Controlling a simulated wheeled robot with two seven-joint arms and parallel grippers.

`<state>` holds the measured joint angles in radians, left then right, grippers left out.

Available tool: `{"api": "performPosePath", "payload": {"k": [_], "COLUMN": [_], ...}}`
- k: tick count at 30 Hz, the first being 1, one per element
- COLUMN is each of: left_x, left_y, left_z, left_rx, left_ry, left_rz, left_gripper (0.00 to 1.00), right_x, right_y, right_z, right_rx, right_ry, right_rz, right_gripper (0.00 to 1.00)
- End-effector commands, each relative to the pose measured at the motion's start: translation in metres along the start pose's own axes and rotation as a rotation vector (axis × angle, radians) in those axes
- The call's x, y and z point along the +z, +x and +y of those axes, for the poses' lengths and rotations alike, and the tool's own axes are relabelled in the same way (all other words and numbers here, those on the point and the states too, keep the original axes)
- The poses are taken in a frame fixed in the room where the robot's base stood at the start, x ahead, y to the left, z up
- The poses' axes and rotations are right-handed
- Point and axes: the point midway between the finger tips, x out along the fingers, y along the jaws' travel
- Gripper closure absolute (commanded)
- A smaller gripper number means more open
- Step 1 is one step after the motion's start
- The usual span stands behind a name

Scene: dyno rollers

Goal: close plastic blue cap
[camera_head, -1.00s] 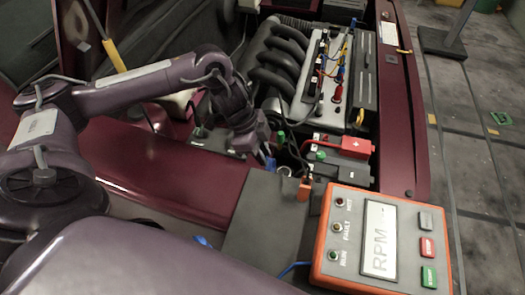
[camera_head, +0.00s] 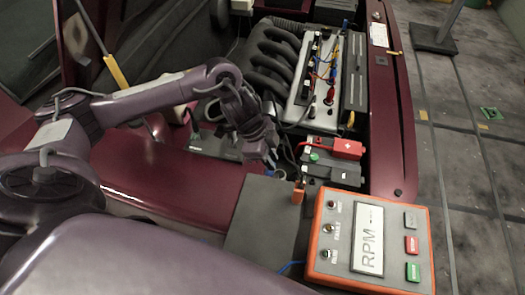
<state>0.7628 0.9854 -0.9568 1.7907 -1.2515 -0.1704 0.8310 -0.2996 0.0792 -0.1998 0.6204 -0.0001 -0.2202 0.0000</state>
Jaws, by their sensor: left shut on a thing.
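My left gripper (camera_head: 270,157) reaches into the engine bay, its fingers pointing down beside the battery. My right gripper is not in view.
A black battery (camera_head: 335,172) with a red terminal cover (camera_head: 347,148) stands right of the gripper. Behind it is the engine (camera_head: 310,80) with coloured wires. An orange RPM box (camera_head: 318,240) and a dark flat panel (camera_head: 262,215) lie in front. The maroon car body (camera_head: 190,185) surrounds the bay.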

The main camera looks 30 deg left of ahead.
Motion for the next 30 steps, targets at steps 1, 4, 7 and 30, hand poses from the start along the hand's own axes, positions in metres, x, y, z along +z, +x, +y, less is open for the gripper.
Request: {"api": "performPosePath", "payload": {"k": [1, 4, 7, 30], "left_x": [-0.011, -0.019, -0.026, -0.033], "left_y": [-0.002, 0.002, 0.007, 0.023], "left_z": [0.001, 0.000, 0.000, 0.000], "left_rx": [0.001, 0.001, 0.000, 0.001], "left_ry": [0.003, 0.003, 0.003, -0.002], "left_rz": [0.014, 0.014, 0.014, -0.043], "left_gripper": [1.00, 1.00, 1.00, 0.58], "right_x": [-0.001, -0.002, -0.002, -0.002], "right_y": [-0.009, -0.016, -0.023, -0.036], "right_z": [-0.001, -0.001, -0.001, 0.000], "right_rx": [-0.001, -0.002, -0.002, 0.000], "right_ry": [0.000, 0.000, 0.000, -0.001], "right_rz": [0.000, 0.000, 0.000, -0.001], "right_gripper": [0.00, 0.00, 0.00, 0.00]}}
